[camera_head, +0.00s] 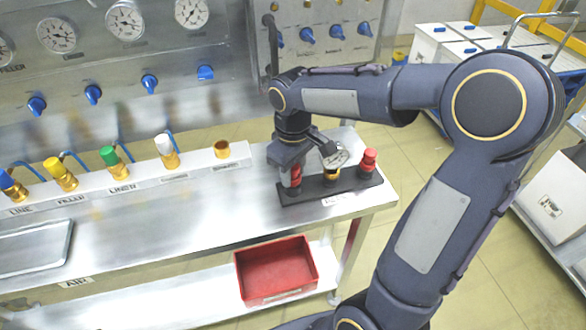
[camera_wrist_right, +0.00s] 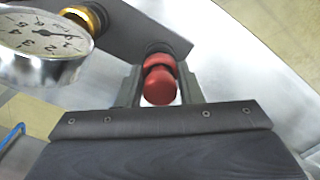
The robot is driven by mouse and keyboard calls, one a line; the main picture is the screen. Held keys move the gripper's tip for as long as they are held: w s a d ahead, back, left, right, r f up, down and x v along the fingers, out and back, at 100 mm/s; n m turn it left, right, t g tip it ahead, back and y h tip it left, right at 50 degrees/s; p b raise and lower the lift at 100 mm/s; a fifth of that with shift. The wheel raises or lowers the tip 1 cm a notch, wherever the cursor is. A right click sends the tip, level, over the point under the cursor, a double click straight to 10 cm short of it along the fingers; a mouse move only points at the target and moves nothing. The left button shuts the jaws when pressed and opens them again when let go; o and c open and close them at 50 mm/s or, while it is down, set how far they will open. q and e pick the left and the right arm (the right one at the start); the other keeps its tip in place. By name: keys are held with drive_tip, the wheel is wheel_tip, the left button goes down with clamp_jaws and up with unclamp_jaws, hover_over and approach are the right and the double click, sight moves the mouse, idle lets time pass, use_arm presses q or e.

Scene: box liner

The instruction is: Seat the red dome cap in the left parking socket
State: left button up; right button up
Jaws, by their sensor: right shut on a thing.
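The red dome cap (camera_head: 295,176) is between the fingers of my right gripper (camera_head: 291,180), at the left end of the black parking rack (camera_head: 325,190). In the right wrist view the red cap (camera_wrist_right: 160,86) sits between the two fingers of the right gripper (camera_wrist_right: 160,90), which is shut on it. The left parking socket is mostly hidden under the cap and gripper. I cannot tell whether the cap is fully down in it. My left gripper is not in view.
A round gauge (camera_head: 336,158) on a brass fitting stands in the rack's middle place; it shows close by in the wrist view (camera_wrist_right: 42,45). A second red piece (camera_head: 368,160) stands at the rack's right end. Several colored fittings line the ledge left. A red bin (camera_head: 275,272) sits below.

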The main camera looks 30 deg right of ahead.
drive_tip(key=shift+f, duration=0.45)
drive_tip(key=o, duration=1)
drive_tip(key=shift+o, duration=0.2)
wheel_tip(320, 180, up, 8)
drive_tip(key=shift+f, duration=0.1)
